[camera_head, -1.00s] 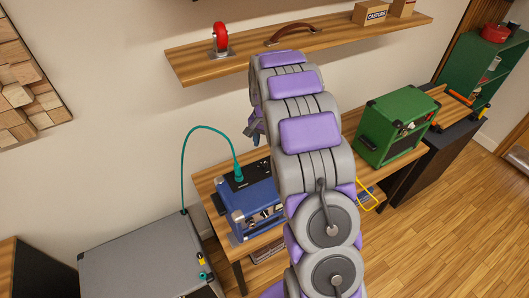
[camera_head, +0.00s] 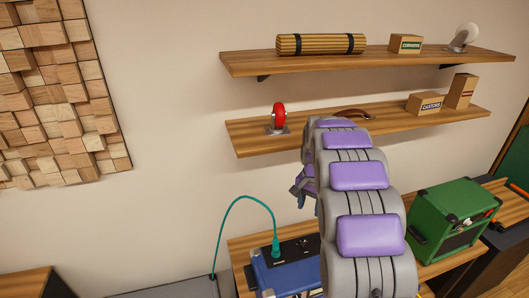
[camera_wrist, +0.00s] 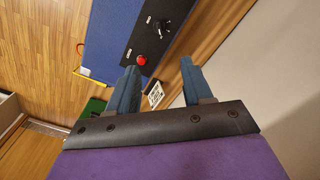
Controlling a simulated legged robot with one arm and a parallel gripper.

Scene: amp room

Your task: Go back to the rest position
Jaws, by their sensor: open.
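My gripper (camera_wrist: 160,80) shows in the wrist view with its two blue fingers apart and nothing between them. In the head view, my raised arm covers part of the bench, and only a bit of my gripper (camera_head: 301,188) shows at the arm's left side. The blue amp (camera_head: 285,272) stands on the wooden bench below, with a teal cable (camera_head: 228,218) plugged into its top. In the wrist view, the blue amp (camera_wrist: 108,38) shows its dark panel and a red knob beyond the fingers, apart from them.
A green amp (camera_head: 450,215) stands on the bench to the right. An upper shelf (camera_head: 245,62) carries a rolled bundle (camera_head: 320,44). Wooden blocks (camera_head: 60,100) hang on the left wall.

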